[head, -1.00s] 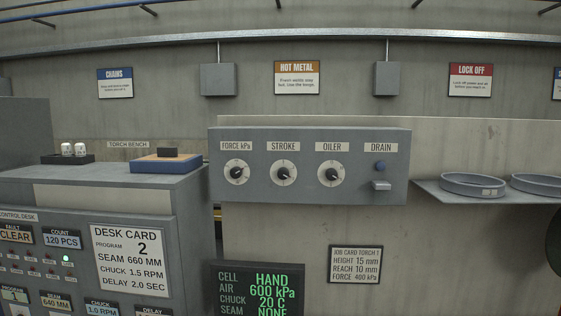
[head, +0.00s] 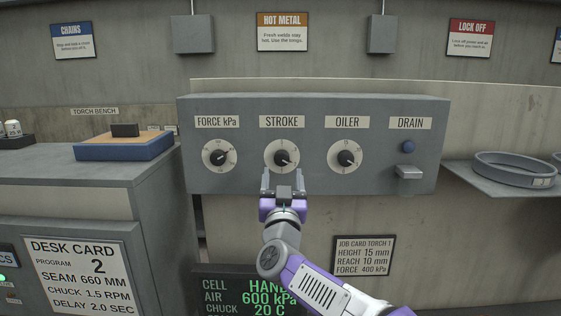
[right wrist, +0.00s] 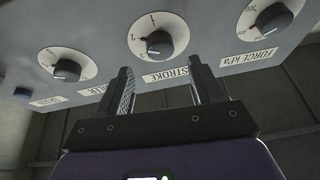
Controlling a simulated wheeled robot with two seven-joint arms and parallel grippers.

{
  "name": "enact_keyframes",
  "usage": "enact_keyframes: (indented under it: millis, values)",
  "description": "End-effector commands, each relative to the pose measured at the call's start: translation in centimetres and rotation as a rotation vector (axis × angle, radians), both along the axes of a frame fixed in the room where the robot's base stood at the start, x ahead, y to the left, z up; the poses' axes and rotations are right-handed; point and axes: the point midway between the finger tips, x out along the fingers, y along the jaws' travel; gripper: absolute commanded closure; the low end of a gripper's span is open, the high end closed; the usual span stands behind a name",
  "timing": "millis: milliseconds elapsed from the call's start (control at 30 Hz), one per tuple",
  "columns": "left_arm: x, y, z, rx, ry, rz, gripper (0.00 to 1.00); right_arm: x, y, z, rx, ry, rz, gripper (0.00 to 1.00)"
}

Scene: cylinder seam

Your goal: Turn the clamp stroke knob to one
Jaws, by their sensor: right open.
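The stroke knob (head: 282,157) is a black knob on a round white dial under the STROKE label (head: 282,122), in the middle of the head view. It also shows in the right wrist view (right wrist: 158,43), with numbers around its dial. My right gripper (head: 283,174) is open and empty. Its fingertips are just below the stroke dial in the head view and partly overlap its lower edge. In the right wrist view the fingers (right wrist: 160,85) point towards the knob, one on each side, with the knob beyond the tips. My left gripper is not in view.
The force knob (head: 220,157) is left of the stroke knob and the oiler knob (head: 345,157) is right of it. The grey panel (head: 420,112) also has a blue drain button (head: 408,146) and a small ledge (head: 408,172). A shelf with round trays (head: 515,170) is at right.

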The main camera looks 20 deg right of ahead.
Motion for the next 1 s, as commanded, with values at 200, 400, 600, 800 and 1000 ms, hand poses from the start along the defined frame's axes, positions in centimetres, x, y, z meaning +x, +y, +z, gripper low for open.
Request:
enact_keyframes:
  millis: [200,400,600,800,1000]
  values:
    - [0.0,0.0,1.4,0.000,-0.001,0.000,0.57,2.9,-0.8,1.3,-0.003,0.002,-0.001,0.33]
    - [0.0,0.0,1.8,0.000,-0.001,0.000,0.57,4.1,-1.1,1.7,-0.001,0.002,-0.001,0.33]
    - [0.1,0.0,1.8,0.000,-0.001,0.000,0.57,4.3,-1.1,1.7,-0.001,0.002,0.001,0.33]
    - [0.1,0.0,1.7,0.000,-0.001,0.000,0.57,4.2,-1.1,1.7,-0.001,0.002,0.001,0.50]
    - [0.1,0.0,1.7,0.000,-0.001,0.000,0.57,4.2,-1.1,1.7,-0.001,0.002,0.001,0.81]
